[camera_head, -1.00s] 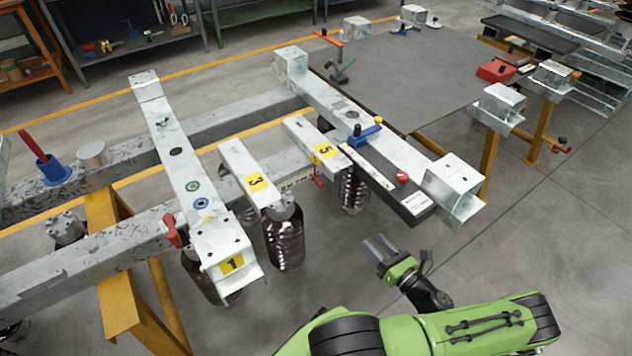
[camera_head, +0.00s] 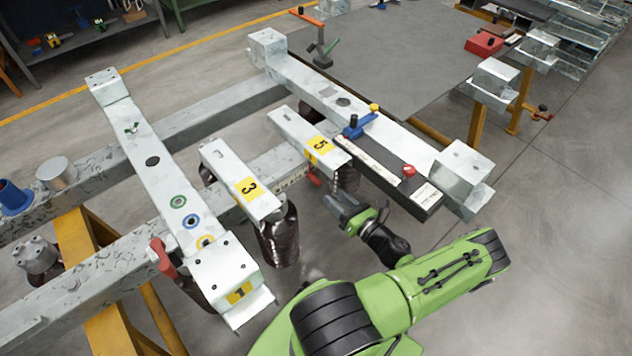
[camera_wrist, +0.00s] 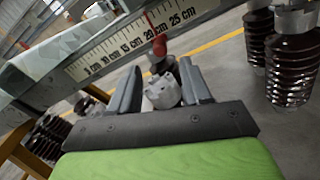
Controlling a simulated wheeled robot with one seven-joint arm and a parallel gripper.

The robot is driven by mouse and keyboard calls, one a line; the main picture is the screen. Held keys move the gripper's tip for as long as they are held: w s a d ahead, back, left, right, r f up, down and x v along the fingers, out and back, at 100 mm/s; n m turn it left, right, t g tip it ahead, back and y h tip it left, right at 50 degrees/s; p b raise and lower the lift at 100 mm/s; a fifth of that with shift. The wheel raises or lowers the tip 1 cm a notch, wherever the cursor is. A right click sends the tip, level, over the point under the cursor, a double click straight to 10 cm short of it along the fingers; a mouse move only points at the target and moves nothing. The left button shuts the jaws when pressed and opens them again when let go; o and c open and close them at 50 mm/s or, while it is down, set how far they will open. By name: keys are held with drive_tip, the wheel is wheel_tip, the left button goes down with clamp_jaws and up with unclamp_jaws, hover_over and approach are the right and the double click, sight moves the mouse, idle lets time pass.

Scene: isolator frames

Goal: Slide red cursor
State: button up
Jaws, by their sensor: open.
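My gripper (camera_head: 340,206) is below and left of the slide unit in the head view, apart from the cursor. In the wrist view my gripper (camera_wrist: 160,88) has its two fingers spread, with nothing clearly held between them.
A blue clamp (camera_head: 358,126) sits beside the ruler. A square metal block (camera_head: 462,170) ends the right beam. Floor at lower right is clear.

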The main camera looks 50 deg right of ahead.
sight(320, 184)
drive_tip(key=b+x, duration=0.1)
drive_tip(key=x, duration=0.8)
drive_tip(key=shift+w+b, duration=0.1)
drive_tip(key=shift+b, duration=0.3)
drive_tip(key=shift+c, duration=0.5)
clamp_jaws()
